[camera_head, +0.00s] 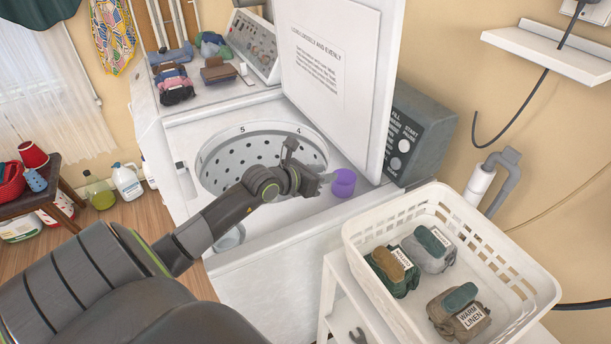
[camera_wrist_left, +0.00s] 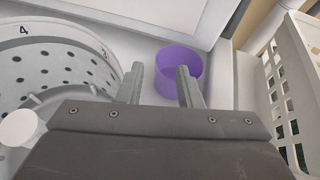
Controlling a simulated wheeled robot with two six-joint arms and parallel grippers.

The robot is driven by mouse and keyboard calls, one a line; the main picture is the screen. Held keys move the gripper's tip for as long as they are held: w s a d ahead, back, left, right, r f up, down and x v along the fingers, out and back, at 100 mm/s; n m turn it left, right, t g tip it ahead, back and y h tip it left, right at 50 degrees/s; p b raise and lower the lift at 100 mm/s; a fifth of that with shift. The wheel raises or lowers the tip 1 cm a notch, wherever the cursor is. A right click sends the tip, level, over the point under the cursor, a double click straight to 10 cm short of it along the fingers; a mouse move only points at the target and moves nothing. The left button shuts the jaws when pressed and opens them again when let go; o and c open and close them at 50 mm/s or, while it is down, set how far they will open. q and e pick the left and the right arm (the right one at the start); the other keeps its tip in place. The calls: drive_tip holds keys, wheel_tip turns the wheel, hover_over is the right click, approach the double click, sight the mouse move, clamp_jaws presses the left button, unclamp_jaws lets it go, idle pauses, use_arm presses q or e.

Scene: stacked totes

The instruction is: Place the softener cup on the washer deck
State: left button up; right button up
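The purple softener cup (camera_head: 344,183) stands upright on the white washer deck (camera_head: 312,207), right of the drum opening and close to the raised lid. In the left wrist view the cup (camera_wrist_left: 188,58) is just ahead of the fingertips, partly behind the right-hand finger. My left gripper (camera_head: 324,178) is beside the cup, on its left in the head view. Its two fingers (camera_wrist_left: 160,72) are apart with nothing held between them; whether one touches the cup I cannot tell. My right gripper is not in view.
The open perforated drum (camera_head: 262,150) lies left of the gripper. The raised lid (camera_head: 328,80) and dark control box (camera_head: 420,130) stand behind the cup. A white basket (camera_head: 375,290) with labelled cloth bundles is at the right. Folded cloths lie on a neighbouring machine.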

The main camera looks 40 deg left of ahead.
use_arm(q)
drive_tip(key=v, duration=0.7)
idle(0.5)
